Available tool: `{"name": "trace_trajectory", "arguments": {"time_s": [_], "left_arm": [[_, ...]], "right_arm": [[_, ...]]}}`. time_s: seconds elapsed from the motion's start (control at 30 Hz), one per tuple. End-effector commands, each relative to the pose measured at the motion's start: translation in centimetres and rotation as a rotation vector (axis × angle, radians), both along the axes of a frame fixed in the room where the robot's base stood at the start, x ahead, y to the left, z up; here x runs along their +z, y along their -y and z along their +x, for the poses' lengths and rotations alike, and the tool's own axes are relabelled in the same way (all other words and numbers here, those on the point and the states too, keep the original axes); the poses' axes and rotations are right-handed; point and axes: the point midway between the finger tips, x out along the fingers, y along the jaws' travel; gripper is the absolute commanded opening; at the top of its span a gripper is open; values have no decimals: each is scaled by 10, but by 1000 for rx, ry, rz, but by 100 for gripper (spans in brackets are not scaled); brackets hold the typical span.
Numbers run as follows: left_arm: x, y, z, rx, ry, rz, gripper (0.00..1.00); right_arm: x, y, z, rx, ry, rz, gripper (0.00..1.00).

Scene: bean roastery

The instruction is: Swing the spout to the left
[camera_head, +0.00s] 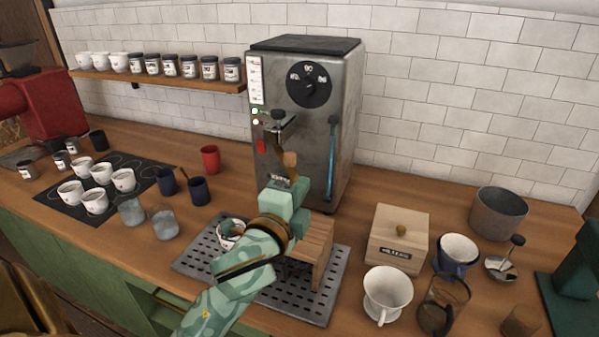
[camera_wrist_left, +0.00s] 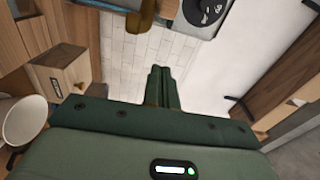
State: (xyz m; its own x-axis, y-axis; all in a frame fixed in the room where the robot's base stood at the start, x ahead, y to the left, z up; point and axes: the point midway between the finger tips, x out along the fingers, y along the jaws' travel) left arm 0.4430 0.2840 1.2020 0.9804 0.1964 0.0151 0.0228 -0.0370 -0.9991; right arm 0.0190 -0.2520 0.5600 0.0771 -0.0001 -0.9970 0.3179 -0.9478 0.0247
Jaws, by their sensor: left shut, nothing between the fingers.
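The steel brewing machine (camera_head: 303,100) stands against the tiled wall with a round black dial on its front. A metal spout (camera_head: 280,128) juts from its front under a dark knob, and a brown piece (camera_head: 289,159) shows just below it. That brown piece seems to show at the top of the left wrist view (camera_wrist_left: 148,16). My left gripper (camera_head: 284,182) is shut and empty just below the brown piece; I cannot tell whether they touch. Its closed fingers also show in the left wrist view (camera_wrist_left: 161,76). My right gripper is not in view.
A drip tray (camera_head: 190,262) with a wooden stand (camera_head: 318,240) and a cup (camera_head: 231,232) lies below my arm. Dark blue cups (camera_head: 198,190) stand left; a wooden box (camera_head: 397,238) stands right.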

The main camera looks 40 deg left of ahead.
Motion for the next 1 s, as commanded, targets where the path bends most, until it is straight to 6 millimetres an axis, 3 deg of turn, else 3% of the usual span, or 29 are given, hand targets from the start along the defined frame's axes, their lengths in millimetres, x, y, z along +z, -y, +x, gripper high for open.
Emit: {"name": "trace_trajectory", "arguments": {"time_s": [0.17,0.5,0.7,1.0], "left_arm": [[1,-5,25,1,2,-1,0],[1,-19,96,0,1,-2,0],[-1,-44,79,1,-1,0,0],[0,-53,73,-1,0,-2,0]], "right_arm": [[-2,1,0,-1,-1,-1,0],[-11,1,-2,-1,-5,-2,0],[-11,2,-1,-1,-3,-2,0],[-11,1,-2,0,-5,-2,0]]}}
